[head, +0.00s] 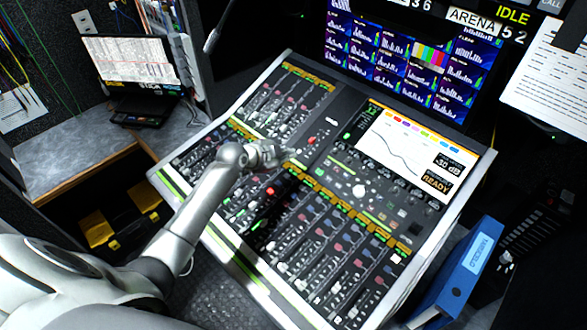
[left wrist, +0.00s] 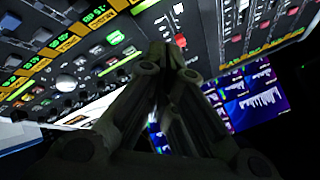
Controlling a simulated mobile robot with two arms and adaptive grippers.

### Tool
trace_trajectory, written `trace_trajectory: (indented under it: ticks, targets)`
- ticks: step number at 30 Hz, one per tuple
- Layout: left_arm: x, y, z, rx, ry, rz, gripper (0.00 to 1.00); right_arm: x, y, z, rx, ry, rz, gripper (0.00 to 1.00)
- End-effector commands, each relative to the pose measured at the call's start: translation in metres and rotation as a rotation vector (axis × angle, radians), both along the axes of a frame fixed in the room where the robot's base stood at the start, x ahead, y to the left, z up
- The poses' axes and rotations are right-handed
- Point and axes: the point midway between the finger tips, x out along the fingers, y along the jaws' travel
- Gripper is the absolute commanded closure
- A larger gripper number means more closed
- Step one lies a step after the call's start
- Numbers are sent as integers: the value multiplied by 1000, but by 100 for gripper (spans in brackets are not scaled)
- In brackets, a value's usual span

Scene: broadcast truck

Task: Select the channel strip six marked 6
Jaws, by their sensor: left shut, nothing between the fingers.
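The mixing console (head: 318,165) fills the middle of the head view, with rows of channel strips, coloured fader caps and orange and green labels. No number 6 is legible on any strip, so I cannot tell which one is strip six. My left gripper (head: 285,160) is over the middle of the console, near the divider between the upper and lower banks. In the left wrist view its fingers (left wrist: 165,55) are shut and empty, close to the console face near a red cap (left wrist: 180,41). Whether the fingertips touch the panel is unclear. My right gripper is out of view.
A tilted display (head: 415,152) is set in the console's right side. A wall of monitors (head: 400,55) stands behind. A laptop (head: 130,65) is on the left desk, and a blue binder (head: 465,270) stands at the right edge. Space above the lower right strips is free.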

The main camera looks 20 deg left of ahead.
Motion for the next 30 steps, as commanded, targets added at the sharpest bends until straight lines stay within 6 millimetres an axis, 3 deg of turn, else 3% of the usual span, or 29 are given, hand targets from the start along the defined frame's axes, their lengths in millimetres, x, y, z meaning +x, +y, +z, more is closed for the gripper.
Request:
trace_trajectory:
  ticks: [10, 17, 23, 30]
  targets:
    - [7, 5, 6, 9, -20, -5, 100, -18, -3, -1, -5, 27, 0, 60]
    - [7, 5, 2, 8, -19, -5, 100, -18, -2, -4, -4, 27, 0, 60]
    - [9, 4, -15, 8, -18, -3, 100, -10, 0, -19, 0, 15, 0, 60]
    - [13, 3, -47, 7, -19, -3, 100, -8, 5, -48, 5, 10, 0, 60]
